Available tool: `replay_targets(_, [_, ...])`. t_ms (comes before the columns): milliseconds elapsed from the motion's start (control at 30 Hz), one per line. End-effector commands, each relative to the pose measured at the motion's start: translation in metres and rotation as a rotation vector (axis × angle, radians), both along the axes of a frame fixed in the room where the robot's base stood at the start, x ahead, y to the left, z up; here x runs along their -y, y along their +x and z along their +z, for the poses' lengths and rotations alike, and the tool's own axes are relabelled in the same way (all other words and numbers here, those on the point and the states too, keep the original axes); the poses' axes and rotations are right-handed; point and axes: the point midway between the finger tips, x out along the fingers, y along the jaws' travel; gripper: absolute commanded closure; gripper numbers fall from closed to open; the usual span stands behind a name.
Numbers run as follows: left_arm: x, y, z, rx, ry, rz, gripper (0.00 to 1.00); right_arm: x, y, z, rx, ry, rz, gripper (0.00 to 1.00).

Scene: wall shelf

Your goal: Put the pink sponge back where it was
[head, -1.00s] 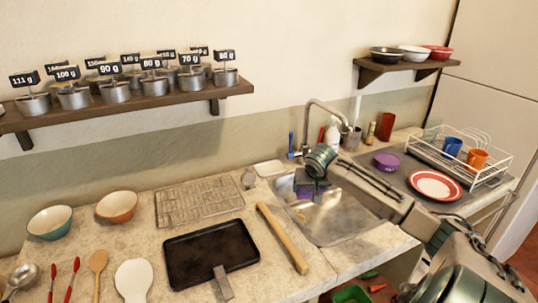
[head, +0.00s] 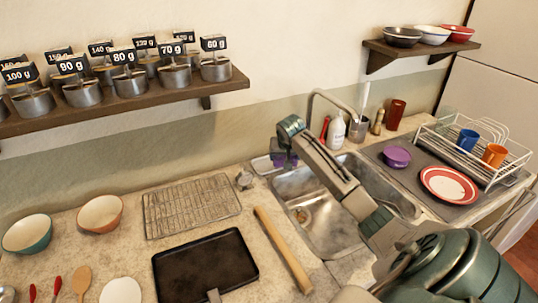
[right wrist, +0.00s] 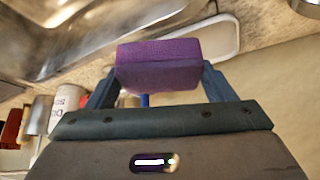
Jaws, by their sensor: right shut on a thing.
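The sponge (head: 285,159) looks purple rather than pink. My right gripper (head: 284,152) is shut on it at the back left corner of the sink. In the right wrist view the sponge (right wrist: 158,62) sits between the two fingers of the right gripper (right wrist: 157,82). A small white tray (head: 262,166) lies on the counter at the back left of the sink, partly hidden behind the sponge and gripper. It also shows behind the sponge in the right wrist view (right wrist: 222,38). I cannot tell whether the sponge touches it. My left gripper is not in view.
The sink (head: 325,225) lies under my right arm. A white bottle (head: 336,130), a red tumbler (head: 396,114) and a purple bowl (head: 397,157) stand to the right. A wire rack (head: 190,205) and rolling pin (head: 283,248) lie to the left.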

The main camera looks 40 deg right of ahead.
Motion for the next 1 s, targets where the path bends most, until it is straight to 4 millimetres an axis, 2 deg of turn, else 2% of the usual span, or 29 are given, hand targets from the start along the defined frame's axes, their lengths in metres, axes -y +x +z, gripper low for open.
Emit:
replay_targets(100, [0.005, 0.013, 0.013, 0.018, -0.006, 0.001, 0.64, -0.007, 0.031, 0.002, 0.002, 0.007, 0.0, 0.42])
replay_targets(200, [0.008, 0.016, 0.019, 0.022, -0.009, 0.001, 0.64, -0.011, 0.052, -0.001, 0.002, 0.005, 0.002, 0.42])
replay_targets(300, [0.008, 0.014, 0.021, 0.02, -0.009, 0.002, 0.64, -0.011, 0.065, -0.004, 0.001, 0.003, -0.002, 0.42])
replay_targets(467, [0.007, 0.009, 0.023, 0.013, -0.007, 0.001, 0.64, -0.013, 0.073, -0.008, -0.001, 0.0, 0.001, 0.42])
replay_targets(733, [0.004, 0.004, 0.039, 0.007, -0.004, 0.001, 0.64, -0.013, 0.073, -0.039, -0.002, 0.0, 0.0, 0.42])
replay_targets(1000, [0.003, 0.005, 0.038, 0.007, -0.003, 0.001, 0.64, -0.012, 0.072, -0.043, 0.0, -0.002, 0.0, 0.42])
